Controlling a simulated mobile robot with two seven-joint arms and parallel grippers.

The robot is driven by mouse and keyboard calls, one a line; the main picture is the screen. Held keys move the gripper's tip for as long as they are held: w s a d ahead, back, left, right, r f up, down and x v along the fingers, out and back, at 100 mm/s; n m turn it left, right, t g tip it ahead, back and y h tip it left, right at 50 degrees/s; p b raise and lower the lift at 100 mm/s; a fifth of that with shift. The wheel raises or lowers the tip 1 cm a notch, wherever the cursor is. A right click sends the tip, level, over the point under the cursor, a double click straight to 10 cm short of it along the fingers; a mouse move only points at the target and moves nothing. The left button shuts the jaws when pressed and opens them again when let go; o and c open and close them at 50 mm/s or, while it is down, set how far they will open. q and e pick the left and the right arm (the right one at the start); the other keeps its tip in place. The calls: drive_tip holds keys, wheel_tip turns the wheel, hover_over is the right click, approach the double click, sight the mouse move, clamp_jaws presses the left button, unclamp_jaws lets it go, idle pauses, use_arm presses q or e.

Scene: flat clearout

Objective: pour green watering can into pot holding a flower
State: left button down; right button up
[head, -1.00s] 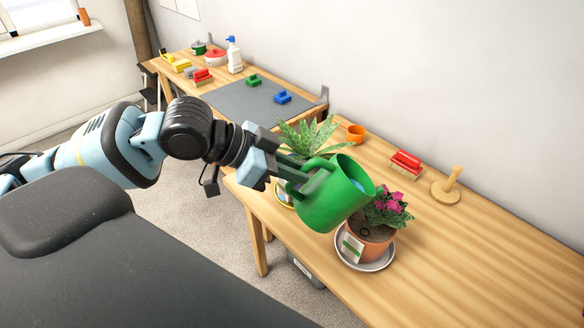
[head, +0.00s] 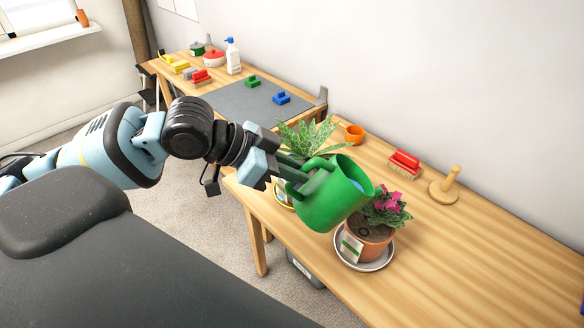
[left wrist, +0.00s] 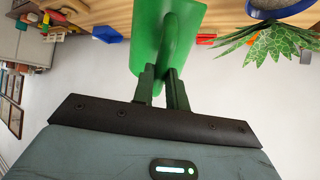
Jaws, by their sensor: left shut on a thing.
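The green watering can (head: 330,203) is in my left gripper (head: 300,184), tilted with its open top toward the right. My left gripper is shut on its handle, which shows between the fingers in the left wrist view (left wrist: 165,75). The terracotta pot (head: 368,246) with a pink flower (head: 387,207) stands on a grey saucer (head: 376,266) on the table. The can is at the left of the flower and partly covers the pot's left side in the head view. I cannot see any water falling. My right gripper is not in view.
A leafy plant (head: 307,135) stands behind the can. An orange cup (head: 355,133), a red brush (head: 405,161) and a wooden peg stand (head: 446,186) are farther back. The wooden table (head: 480,250) is clear at the front right.

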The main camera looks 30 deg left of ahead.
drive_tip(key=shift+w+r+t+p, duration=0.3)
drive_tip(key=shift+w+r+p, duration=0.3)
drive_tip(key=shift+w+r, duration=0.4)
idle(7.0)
